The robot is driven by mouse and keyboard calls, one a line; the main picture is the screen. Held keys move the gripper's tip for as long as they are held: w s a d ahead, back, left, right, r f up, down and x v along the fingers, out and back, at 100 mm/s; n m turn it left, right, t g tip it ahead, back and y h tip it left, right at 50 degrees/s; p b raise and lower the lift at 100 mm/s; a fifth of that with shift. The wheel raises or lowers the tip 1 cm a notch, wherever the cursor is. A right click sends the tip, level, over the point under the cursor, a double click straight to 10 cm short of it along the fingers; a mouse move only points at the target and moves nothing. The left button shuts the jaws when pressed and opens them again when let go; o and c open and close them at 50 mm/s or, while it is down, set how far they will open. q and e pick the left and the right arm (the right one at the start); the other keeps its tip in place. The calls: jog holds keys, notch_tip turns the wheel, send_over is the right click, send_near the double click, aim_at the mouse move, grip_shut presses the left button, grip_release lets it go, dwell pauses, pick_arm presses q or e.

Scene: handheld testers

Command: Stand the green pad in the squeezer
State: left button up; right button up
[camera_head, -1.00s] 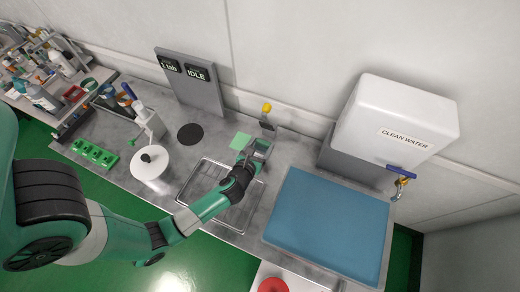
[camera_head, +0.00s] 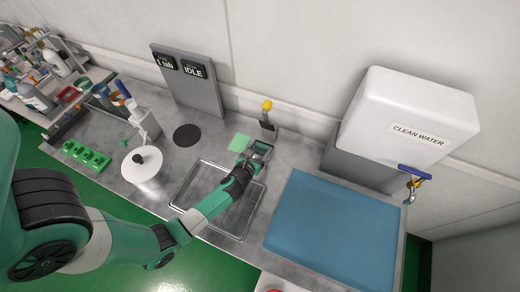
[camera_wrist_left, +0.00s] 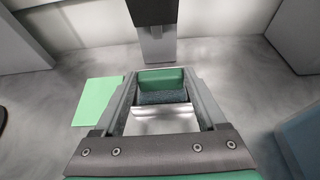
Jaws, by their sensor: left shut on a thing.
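The green pad (camera_wrist_left: 161,78), a small block with a green upper part and a dark grey lower layer, is between the fingers of my left gripper (camera_wrist_left: 162,88). In the head view the left gripper (camera_head: 261,149) is low over the counter and hides most of the pad. My right gripper is not in view.
A flat light green square (camera_head: 240,142) lies left of the gripper. A wire-racked tray (camera_head: 190,187) is below my forearm. A blue mat (camera_head: 330,230) and a clean water tank (camera_head: 410,115) are right. A white round container (camera_head: 145,170) and a black disc (camera_head: 187,135) are left.

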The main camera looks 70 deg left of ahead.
pick_arm(q)
jog(key=o, duration=1.3)
jog(key=shift+f, duration=0.1)
jog(key=shift+s+d+r, duration=0.1)
jog(key=shift+r, duration=0.15)
jog(key=p+v, duration=0.3)
jog(key=v, duration=0.8)
jog(key=shift+s+d+r, duration=0.15)
jog(key=shift+s+d, duration=0.05)
jog(key=shift+s, duration=0.1)
